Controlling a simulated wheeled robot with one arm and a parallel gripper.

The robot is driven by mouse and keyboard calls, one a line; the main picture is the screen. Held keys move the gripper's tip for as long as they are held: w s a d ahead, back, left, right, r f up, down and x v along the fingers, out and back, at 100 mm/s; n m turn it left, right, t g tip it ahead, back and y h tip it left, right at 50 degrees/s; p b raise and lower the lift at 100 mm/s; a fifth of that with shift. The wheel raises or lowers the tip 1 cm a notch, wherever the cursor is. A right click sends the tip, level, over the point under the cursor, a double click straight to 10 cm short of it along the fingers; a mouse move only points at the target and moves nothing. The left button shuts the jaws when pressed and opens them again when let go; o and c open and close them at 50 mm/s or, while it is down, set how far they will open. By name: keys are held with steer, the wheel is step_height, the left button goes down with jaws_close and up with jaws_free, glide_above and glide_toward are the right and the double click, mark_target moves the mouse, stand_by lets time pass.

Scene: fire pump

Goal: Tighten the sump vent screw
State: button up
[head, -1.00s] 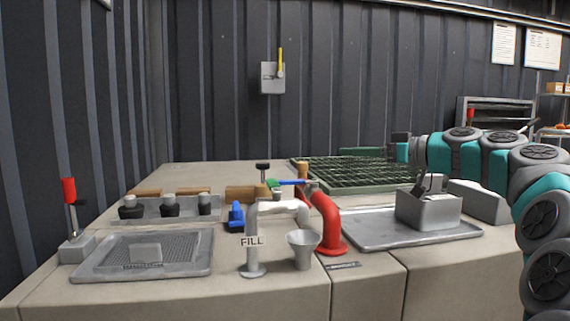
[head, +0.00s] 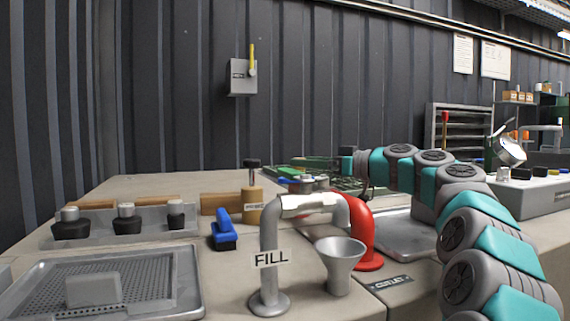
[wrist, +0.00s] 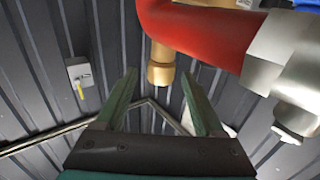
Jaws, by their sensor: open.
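No part in view is clearly marked as the sump vent screw. My gripper (wrist: 158,76) is open in the wrist view, with two green fingers apart. Between and beyond the fingertips is a brass fitting (wrist: 161,62), apart from both fingers as far as I can tell. A thick red pipe (wrist: 205,35) with a grey coupling (wrist: 275,50) passes close above them. In the head view my arm reaches in from the right, its wrist (head: 358,163) behind the red pipe (head: 364,232). A black T-shaped knob (head: 252,164) stands over a tan cylinder (head: 252,206).
A perforated tray (head: 150,287) lies at the left, below black knobs (head: 127,222) and a blue part (head: 224,235). A switch box (head: 241,76) hangs on the wall.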

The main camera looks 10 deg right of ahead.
steer(key=shift+x, duration=2.75)
steer(key=shift+c, duration=0.2)
jaws_close()
